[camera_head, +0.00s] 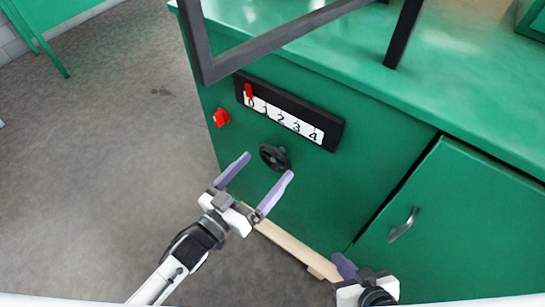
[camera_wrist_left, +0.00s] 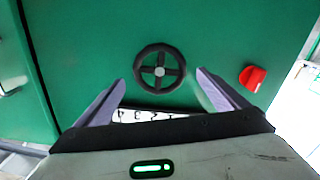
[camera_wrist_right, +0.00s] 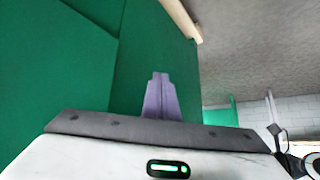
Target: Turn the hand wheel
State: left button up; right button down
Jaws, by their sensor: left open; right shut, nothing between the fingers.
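The black hand wheel (camera_head: 274,157) sits on the green front panel of the cabinet, below the number scale. My left gripper (camera_head: 266,176) is open, with its purple fingers pointing at the wheel from the near side, one to each side of it in the picture. In the left wrist view the wheel (camera_wrist_left: 160,69) shows whole, with four spokes and a grey hub, between and beyond the fingertips; I see no contact. A red pointer (camera_head: 249,91) stands by the 0 of the scale (camera_head: 284,118). My right gripper (camera_head: 345,264) is shut and empty at the lower right, away from the wheel.
A red knob (camera_head: 221,117) is on the panel left of the wheel. A cabinet door with a grey handle (camera_head: 403,225) is at the right. A pale wooden strip (camera_head: 295,247) runs along the cabinet's foot. A dark frame (camera_head: 270,40) stands on the green top. The floor at left is clear.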

aim_at(272, 159)
pick_arm(q)
jog(key=x, duration=0.5)
jog(key=c, duration=1)
